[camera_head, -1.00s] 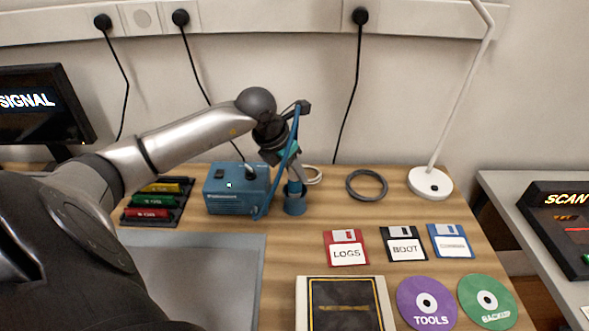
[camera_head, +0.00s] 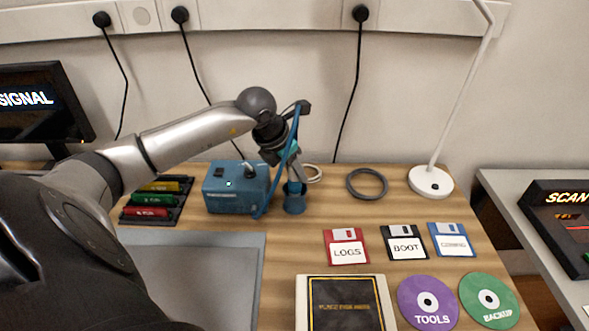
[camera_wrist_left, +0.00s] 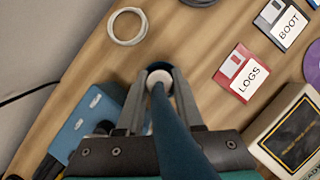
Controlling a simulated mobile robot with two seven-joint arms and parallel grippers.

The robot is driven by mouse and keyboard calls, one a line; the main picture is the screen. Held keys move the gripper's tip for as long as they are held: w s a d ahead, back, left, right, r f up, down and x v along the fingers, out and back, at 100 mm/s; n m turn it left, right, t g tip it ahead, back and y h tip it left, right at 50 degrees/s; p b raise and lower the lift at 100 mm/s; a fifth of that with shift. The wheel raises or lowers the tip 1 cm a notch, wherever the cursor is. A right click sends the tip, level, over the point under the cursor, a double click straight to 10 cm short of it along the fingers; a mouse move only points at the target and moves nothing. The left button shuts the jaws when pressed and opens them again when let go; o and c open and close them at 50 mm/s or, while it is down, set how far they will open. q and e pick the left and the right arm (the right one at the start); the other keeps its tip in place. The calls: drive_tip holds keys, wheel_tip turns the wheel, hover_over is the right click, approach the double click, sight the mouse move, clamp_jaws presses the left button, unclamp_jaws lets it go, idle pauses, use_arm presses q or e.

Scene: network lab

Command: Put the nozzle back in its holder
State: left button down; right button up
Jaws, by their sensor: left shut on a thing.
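My left gripper (camera_head: 293,178) is shut on the nozzle, whose blue hose (camera_head: 291,155) rises and loops over to the blue unit. The gripper points down right above the blue cup-shaped holder (camera_head: 295,205). In the left wrist view, the fingers (camera_wrist_left: 158,98) close around the nozzle at the holder's rim (camera_wrist_left: 159,66), and the hose (camera_wrist_left: 180,145) runs towards the camera. The nozzle's lower end is at or in the holder's mouth; the fingers hide how deep. My right gripper is not in view.
The blue unit (camera_head: 237,189) stands just left of the holder. A grey cable ring (camera_head: 367,184) and a white lamp (camera_head: 431,181) are to the right. Floppy disks, including LOGS (camera_head: 346,252), lie in front. Fuses sit in a black rack (camera_head: 157,202).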

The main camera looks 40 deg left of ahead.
use_arm(q)
drive_tip(key=shift+f, duration=0.15)
drive_tip(key=shift+c, duration=1.2)
unclamp_jaws()
drive_tip(key=shift+r+p, duration=2.7)
drive_tip(key=shift+r, duration=1.3)
